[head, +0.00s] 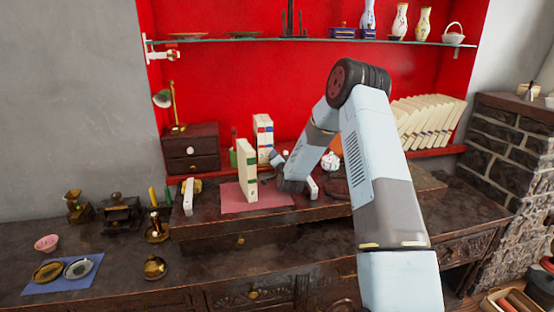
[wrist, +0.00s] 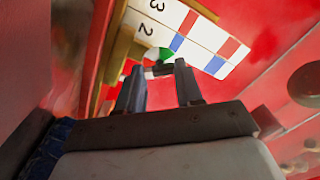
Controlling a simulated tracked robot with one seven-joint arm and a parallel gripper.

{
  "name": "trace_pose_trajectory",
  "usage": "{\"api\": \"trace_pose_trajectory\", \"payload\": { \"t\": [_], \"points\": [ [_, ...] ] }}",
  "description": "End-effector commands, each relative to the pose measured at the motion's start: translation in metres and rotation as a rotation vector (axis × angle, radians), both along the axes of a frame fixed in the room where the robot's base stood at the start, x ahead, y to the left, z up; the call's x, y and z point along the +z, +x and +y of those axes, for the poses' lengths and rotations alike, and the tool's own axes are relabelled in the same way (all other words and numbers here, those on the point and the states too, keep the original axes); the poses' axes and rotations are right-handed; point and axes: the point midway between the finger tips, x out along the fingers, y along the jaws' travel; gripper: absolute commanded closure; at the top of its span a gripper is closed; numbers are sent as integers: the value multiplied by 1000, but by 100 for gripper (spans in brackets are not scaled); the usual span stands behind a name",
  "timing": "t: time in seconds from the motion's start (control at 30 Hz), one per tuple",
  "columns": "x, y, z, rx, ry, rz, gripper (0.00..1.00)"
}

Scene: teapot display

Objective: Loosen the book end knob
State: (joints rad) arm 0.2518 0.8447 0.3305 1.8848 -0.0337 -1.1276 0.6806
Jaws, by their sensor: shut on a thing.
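My gripper (head: 277,158) reaches in from the right in the head view, beside the striped books (head: 263,132) at the back of the raised shelf. In the wrist view the two fingers of my gripper (wrist: 160,76) are a little apart, with a small dark and white knob (wrist: 158,71) between their tips; they are shut on it. Just behind the knob is a green and white round part (wrist: 158,55), next to the books (wrist: 205,42) with red and blue bands and the numbers 2 and 3. The rest of the book end is mostly hidden.
A tall cream book (head: 246,170) stands on a red mat (head: 270,202) left of my gripper. A dark drawer box (head: 190,150) stands further left. A white teapot (head: 330,160) is close on the right. A glass shelf (head: 300,41) hangs above.

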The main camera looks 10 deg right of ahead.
Motion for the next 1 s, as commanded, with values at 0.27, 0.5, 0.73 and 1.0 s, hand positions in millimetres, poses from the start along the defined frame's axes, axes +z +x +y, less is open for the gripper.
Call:
{"api": "trace_pose_trajectory", "payload": {
  "t": [0.27, 0.5, 0.73, 1.0],
  "points": [
    [-9, -3, 0, 1, -38, 18, 94],
    [-9, -3, 0, 1, -39, 20, 94],
    [-8, -3, 0, 1, -39, 17, 51],
    [-4, -1, 0, 1, -39, 8, 38]
  ]
}}
